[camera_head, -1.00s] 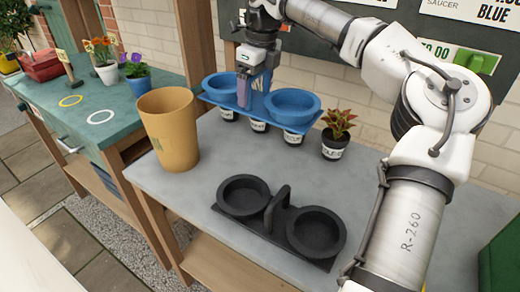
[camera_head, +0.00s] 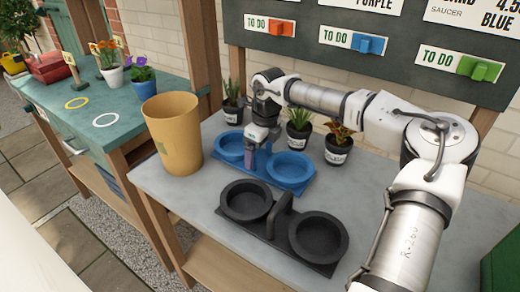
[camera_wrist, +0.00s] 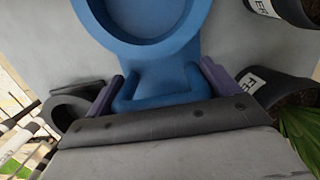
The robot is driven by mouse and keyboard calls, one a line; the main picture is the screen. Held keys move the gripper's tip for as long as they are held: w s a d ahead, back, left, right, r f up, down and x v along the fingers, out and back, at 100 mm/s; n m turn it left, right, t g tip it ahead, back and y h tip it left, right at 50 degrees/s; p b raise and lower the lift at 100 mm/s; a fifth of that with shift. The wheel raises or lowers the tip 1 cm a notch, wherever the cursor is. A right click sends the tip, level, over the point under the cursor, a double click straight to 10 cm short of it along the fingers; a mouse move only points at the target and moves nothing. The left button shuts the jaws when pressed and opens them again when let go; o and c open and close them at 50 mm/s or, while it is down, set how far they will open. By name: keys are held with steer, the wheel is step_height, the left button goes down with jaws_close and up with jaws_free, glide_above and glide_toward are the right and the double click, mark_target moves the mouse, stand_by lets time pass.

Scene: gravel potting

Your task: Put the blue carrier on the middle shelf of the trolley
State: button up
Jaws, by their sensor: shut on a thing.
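The blue carrier (camera_head: 288,171) has two round cups and a middle handle. In the head view it is at or just above the grey bench top, between the black carrier and the potted plants; I cannot tell whether it touches the bench. My gripper (camera_head: 262,146) is shut on its handle from above. In the wrist view the carrier (camera_wrist: 150,72) fills the upper middle, with its handle between the purple finger pads of my gripper (camera_wrist: 160,95). The trolley and its middle shelf are not identifiable in view.
A black carrier (camera_head: 268,229) sits in front of the blue one. A tan pot (camera_head: 173,133) stands to the left. Several small potted plants (camera_head: 299,132) stand behind, close to my arm. A teal table (camera_head: 60,112) with flowers is at the left. The bench's front right is clear.

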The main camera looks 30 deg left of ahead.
steer(key=shift+f, duration=0.1)
steer(key=shift+f, duration=0.1)
steer(key=o, duration=0.9)
steer(key=shift+c, duration=0.2)
